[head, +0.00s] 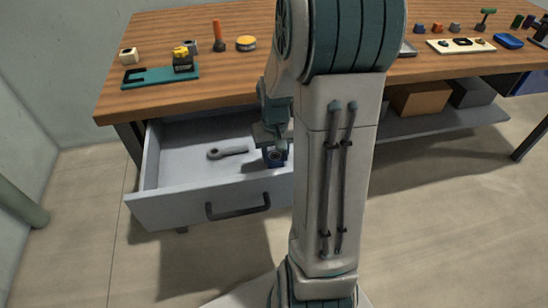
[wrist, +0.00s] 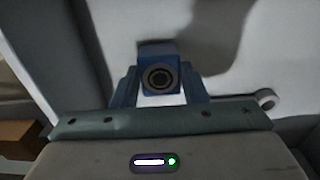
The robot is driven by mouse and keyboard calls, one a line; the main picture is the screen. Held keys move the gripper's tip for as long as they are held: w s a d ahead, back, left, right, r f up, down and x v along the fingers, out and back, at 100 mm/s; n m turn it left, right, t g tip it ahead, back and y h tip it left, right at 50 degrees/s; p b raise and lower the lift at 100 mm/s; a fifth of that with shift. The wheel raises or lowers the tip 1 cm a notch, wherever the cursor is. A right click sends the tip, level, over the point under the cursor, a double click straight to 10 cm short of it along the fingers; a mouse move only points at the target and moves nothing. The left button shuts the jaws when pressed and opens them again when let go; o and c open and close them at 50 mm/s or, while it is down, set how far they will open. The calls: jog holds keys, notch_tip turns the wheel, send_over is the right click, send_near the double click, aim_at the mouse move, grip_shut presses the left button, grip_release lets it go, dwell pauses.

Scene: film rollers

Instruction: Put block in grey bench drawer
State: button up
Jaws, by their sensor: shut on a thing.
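The grey bench drawer (head: 165,205) is pulled open below the left part of the wooden bench. My gripper (head: 272,145) reaches down into the right part of the open drawer. It is shut on a blue block (head: 276,156) with a dark round ring on its face. In the wrist view the block (wrist: 158,60) sits between the two fingers of my gripper (wrist: 160,82), with the pale drawer floor behind it. I cannot tell whether the block touches the drawer floor. My arm hides the drawer's right end in the head view.
A grey wrench-like tool (head: 228,152) lies in the drawer, left of the block. The wooden bench top (head: 160,105) holds a teal plate (head: 140,78), an orange-handled tool (head: 218,36) and several small parts. A brown box (head: 420,98) stands on the shelf below.

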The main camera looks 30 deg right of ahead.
aim_at(275, 157)
jog(key=shift+f, duration=0.5)
jog(key=shift+f, duration=0.2)
jog(key=o, duration=1.3)
jog(key=shift+r, duration=0.1)
notch_tip(275, 157, up, 11)
jog(key=p, duration=0.3)
jog(key=s+a+r+n, duration=0.1)
jog(key=s+a, duration=0.3)
jog(key=s+a+r+n+t, duration=0.1)
jog(key=s+a, duration=0.3)
jog(key=s+a+r+n, duration=0.1)
jog(key=s+a+r, duration=0.1)
jog(key=s+a, duration=0.2)
jog(key=shift+s+t, duration=0.1)
jog(key=shift+t, duration=0.2)
